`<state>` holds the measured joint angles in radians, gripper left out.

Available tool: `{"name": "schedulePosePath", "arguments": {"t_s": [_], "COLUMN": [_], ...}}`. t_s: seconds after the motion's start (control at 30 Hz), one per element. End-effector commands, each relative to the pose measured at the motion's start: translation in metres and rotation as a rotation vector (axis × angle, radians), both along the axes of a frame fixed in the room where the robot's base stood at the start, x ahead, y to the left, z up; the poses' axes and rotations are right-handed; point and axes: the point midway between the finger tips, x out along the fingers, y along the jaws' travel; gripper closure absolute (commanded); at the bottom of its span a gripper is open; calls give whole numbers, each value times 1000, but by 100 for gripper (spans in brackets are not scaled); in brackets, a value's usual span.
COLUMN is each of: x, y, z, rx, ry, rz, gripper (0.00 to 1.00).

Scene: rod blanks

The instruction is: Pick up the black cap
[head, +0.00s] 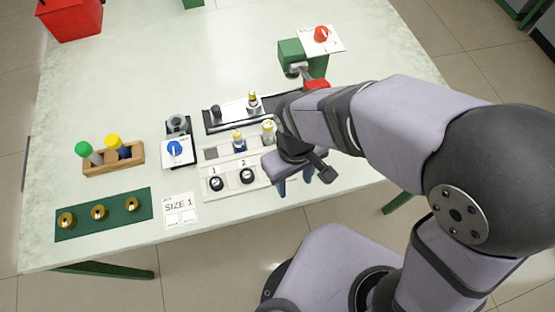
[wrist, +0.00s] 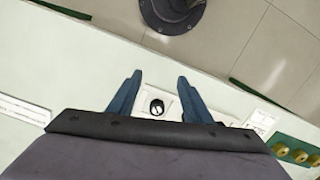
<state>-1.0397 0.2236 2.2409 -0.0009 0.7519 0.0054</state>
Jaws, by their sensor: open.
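A small dark upright cylinder (head: 216,111), which looks like the black cap, stands at the left end of the black-edged tray (head: 208,128). Two round black-rimmed pieces sit on the white panel by the numbers 1 (head: 216,184) and 2 (head: 247,176); I cannot tell whether either is a cap. My gripper (head: 295,181) has its blue fingers pointing down near the panel's right end, apart from the dark cylinder. In the wrist view my gripper (wrist: 160,92) is open and empty, and one black-rimmed piece (wrist: 157,107) shows between the fingers.
A blue knob (head: 174,148) and a grey round fixture (head: 178,124) are left of the panel. A wooden rack (head: 98,168) holds green- and yellow-topped rods. A green mat (head: 78,226) bears brass pieces.

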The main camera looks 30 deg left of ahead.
Motion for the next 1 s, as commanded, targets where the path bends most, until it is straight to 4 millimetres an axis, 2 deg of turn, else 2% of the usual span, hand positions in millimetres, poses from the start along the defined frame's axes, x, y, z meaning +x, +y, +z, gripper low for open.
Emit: {"name": "schedulePosePath", "arguments": {"t_s": [0.03,0.1,0.33,0.57,0.83,1.0], "x": [0,8,29,27,27,27], "y": [16,31,65,61,61,61], "z": [7,11,36,39,21,18], "rx": [10,27,87,64,61,65], "ry": [-6,-15,-50,-37,-37,-38], "rz": [22,21,2,-18,-18,-18], "gripper": [55,55,55,55,55,55]}}
